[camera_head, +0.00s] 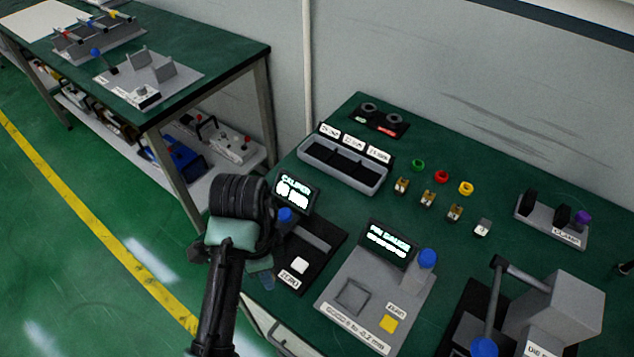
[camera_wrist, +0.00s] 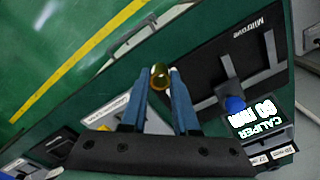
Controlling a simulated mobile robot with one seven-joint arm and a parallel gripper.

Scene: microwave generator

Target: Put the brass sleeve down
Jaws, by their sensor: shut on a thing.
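My gripper (camera_wrist: 161,78) is shut on a brass sleeve (camera_wrist: 159,77), held between the tips of its two blue fingers in the wrist view. The sleeve's round open end faces the camera. In the head view my gripper (camera_head: 266,276) is at the left front of the bench, beside the caliper station (camera_head: 313,251), and my arm hides the sleeve. I cannot tell how far the sleeve is from the surface. Several small brass pieces (camera_head: 428,198) stand in a row on the green bench (camera_head: 400,150).
A grey compartment tray (camera_head: 342,175) stands behind the caliper. The pin gauge station (camera_head: 377,300) is right of it, then a grey lever press (camera_head: 560,310). The bench's left edge is close to my gripper.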

